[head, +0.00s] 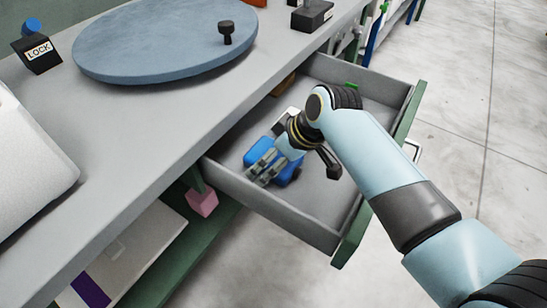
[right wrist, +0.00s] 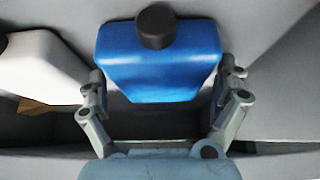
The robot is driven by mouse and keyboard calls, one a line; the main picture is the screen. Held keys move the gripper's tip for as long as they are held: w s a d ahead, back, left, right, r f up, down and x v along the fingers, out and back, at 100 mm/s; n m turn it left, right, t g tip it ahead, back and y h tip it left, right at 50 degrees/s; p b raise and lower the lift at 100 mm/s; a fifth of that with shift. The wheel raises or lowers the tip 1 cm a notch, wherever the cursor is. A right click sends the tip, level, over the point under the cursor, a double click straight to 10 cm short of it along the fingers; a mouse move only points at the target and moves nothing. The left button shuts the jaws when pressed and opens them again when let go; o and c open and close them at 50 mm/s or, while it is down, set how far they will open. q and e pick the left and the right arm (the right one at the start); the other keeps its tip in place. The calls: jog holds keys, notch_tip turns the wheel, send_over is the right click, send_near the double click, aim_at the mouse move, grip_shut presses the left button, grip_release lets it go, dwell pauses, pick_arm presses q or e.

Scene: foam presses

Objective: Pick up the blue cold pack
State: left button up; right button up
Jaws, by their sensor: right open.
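The blue cold pack (head: 262,150) lies in the open grey drawer (head: 335,207), near its left front corner. In the right wrist view the blue cold pack (right wrist: 155,75) has a dark round knob or cap on it. My right gripper (head: 265,172) reaches down into the drawer over the pack and hides part of it. In the right wrist view its fingers (right wrist: 164,92) are apart, one on each side of the pack's lower part. I cannot tell whether they touch it. My left gripper is not in view.
A white object (right wrist: 40,68) lies close to the left of the pack in the right wrist view. The drawer has raised walls around the gripper. A pink cube (head: 202,202) sits below.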

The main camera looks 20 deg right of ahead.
jog(key=shift+c, duration=0.4)
jog(key=c, duration=1.2)
jog(key=shift+c, duration=0.2)
